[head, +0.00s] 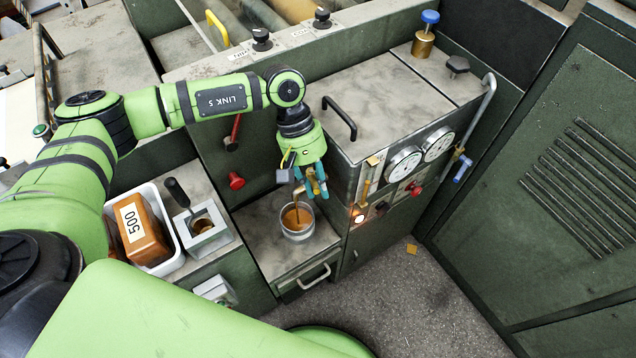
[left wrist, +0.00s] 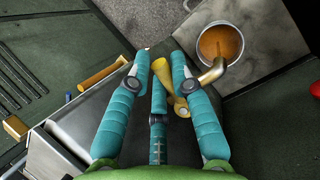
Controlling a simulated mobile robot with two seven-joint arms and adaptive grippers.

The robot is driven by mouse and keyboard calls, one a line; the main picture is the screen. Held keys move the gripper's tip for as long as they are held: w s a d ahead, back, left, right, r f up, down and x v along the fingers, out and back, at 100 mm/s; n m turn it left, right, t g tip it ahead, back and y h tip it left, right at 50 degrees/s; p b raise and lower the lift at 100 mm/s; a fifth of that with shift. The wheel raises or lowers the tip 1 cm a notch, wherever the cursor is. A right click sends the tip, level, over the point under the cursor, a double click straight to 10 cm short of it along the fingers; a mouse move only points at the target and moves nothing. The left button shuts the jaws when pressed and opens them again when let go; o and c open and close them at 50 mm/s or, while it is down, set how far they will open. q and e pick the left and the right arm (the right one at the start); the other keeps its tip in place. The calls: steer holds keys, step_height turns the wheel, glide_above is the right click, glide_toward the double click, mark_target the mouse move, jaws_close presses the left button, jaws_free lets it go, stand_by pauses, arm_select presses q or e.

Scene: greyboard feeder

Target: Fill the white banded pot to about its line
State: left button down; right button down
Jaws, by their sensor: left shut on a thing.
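The pot (head: 298,235) stands on the grey shelf in the head view, pale-walled and holding orange-brown liquid. Its liquid surface (left wrist: 220,42) also shows from above in the left wrist view; I cannot make out the line. A brass spout (left wrist: 212,73) reaches over the pot's rim. I cannot tell whether liquid is running from it. My left gripper (head: 312,184) has its teal fingers around the brass tap handle (left wrist: 163,76), shut on it, just above and beside the pot. The fingers hide part of the tap. My right gripper is not in view.
A panel with two dials (head: 404,163), red knobs and a lit lamp (head: 359,218) stands right of the pot. Left are a white tray (head: 166,268) with a block marked 500 and a grey square holder (head: 222,239). A small orange piece (head: 411,249) lies on the floor.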

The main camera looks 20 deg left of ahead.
arm_select(q)
steer(key=c, duration=1.1)
jaws_free()
steer(key=shift+s, duration=0.1)
steer(key=shift+a, duration=0.1)
steer(key=v, duration=1.2)
